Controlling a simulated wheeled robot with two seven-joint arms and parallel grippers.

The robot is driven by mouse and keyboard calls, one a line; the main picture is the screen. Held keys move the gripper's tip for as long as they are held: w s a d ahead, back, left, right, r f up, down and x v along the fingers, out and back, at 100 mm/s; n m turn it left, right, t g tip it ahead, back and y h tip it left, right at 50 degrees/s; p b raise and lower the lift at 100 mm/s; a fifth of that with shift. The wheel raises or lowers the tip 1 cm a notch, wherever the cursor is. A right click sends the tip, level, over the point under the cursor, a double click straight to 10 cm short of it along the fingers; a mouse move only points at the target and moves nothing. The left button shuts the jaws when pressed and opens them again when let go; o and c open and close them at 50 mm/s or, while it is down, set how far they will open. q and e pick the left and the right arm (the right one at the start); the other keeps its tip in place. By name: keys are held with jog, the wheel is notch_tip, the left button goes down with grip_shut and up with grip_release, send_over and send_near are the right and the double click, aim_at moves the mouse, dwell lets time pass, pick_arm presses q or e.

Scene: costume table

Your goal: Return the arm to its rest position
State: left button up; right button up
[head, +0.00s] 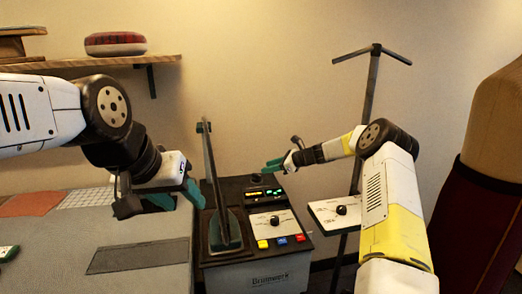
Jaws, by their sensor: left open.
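My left gripper (160,202) comes in from the left on a white and black arm. Its teal-tipped fingers are apart, with nothing seen between them, and it hangs over the back right part of the grey table. My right gripper (272,166) is at the end of the white and yellow arm on the right. Its teal fingertips point left, above the back of the control box. I cannot tell whether they are parted, and I see nothing held in them.
The control box (253,274) has a dial panel, coloured buttons and an upright dark-green lever. A T-topped stand (373,85) and a dark red dress form (476,220) are at right. The grey table (60,255) bears a dark mat (138,257). A shelf (100,62) is above left.

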jog(key=s+r+n+g+h, duration=0.1)
jog(key=s+r+n+h, duration=0.2)
jog(key=s+r+n, duration=0.6)
jog(key=s+r+n+g+h, duration=0.15)
jog(key=s+r+n, duration=0.25)
jog(key=s+r, duration=0.85)
jog(key=s+d+n+h, duration=0.1)
jog(key=s+d+n, duration=0.1)
jog(key=s, duration=0.8)
jog(key=s+d+f+n+t+h, duration=0.1)
jog(key=s+d+n+h, duration=0.1)
jog(key=s, duration=0.8)
jog(key=s+d+f+n+t+h, duration=0.1)
jog(key=s+d+n, duration=0.3)
jog(key=s, duration=0.6)
jog(key=shift+d+n, duration=0.15)
jog(key=shift+n, duration=0.65)
jog(key=shift+r, duration=0.1)
